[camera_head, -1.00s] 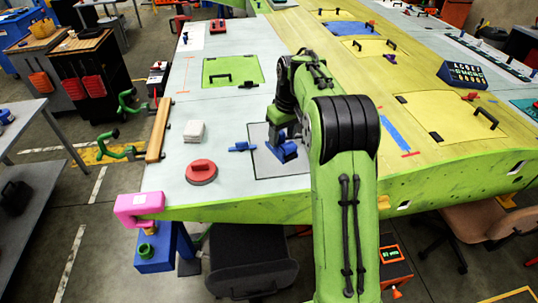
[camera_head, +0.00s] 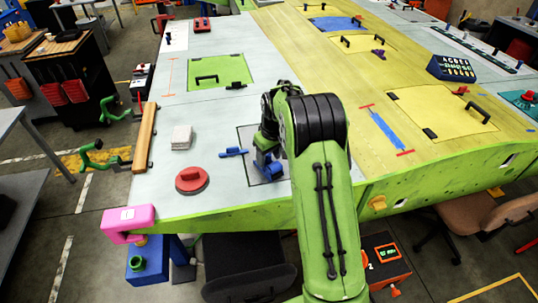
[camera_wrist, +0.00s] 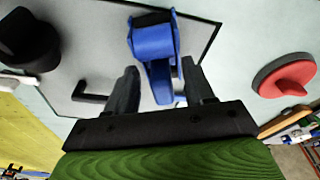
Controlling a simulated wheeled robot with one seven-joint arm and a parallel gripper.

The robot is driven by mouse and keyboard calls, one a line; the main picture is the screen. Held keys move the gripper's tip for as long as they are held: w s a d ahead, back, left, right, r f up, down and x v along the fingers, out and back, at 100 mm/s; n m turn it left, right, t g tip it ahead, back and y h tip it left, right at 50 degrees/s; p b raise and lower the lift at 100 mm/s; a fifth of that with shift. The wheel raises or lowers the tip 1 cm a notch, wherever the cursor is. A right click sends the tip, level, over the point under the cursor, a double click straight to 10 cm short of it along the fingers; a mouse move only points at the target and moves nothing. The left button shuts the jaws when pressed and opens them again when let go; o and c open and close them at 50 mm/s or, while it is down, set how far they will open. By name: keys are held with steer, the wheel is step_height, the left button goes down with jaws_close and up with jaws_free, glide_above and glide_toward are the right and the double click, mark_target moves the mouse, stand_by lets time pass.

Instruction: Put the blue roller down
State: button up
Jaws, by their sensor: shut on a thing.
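The blue roller (camera_head: 268,168) is at my gripper (camera_head: 267,145), over the black-outlined grey panel (camera_head: 246,134) near the wing's front edge. In the wrist view the roller (camera_wrist: 153,42) extends beyond my fingertips, with its narrower part between the two dark fingers (camera_wrist: 160,88). My gripper is shut on it. I cannot tell whether the roller touches the panel. My arm hides part of the panel's right side in the head view.
A small blue tool (camera_head: 233,152) lies at the panel's left edge. A red disc with a grip (camera_head: 192,180) and a white stack (camera_head: 181,138) lie further left. A pink clamp (camera_head: 128,222) sits on the wing's corner.

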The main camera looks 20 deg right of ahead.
mark_target(272, 163)
steer(key=shift+f, duration=0.15)
steer(key=o, duration=0.9)
steer(key=shift+w, duration=0.1)
steer(key=s+a+r, duration=0.2)
steer(key=s+r, duration=0.1)
steer(key=r, duration=0.6)
steer(key=s+a+r, duration=0.1)
steer(key=s+r, duration=0.3)
steer(key=r, duration=0.4)
steer(key=s+a+r+m+t, duration=0.1)
steer(key=s+a+r, duration=0.1)
steer(key=s, duration=0.3)
steer(key=s+a+r+t, duration=0.1)
steer(key=s+a+r, duration=0.15)
steer(key=s, duration=0.25)
steer(key=shift+m+t, duration=0.6)
steer(key=shift+t, duration=0.3)
steer(key=s+a+f, duration=0.1)
steer(key=s, duration=0.4)
steer(key=s+a+f, duration=0.1)
steer(key=s+f, duration=0.1)
steer(key=s, duration=0.3)
steer(key=s+a+f, duration=0.1)
steer(key=s, duration=0.4)
steer(key=shift+s+f, duration=0.2)
steer(key=shift+f, duration=0.15)
